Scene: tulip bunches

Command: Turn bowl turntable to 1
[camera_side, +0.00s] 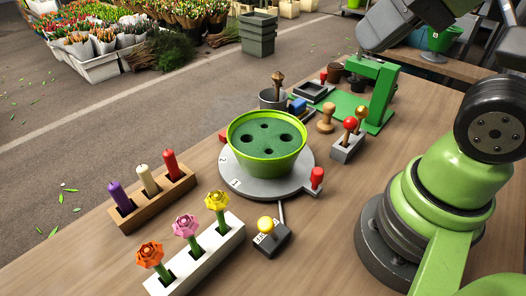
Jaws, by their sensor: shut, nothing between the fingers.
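The bowl turntable (234,181) is a round grey disc on the wooden table, with the numbers 2 and 1 visible on its left rim. A green bowl (268,164) sits on it, holding dark green foam with several holes. A red peg (317,178) stands upright on a tab at the disc's right side. Which number the turntable is set to I cannot tell. A grey part of my arm shows at the top right, well away from the turntable, but my gripper's fingers are not visible.
A yellow-knobbed box (270,240) stands in front of the turntable. A white block (200,259) holds three flowers; a wooden block (152,202) holds three candles. Behind are a grey pot (273,99), a wooden stamp (326,119) and a green stand (375,90).

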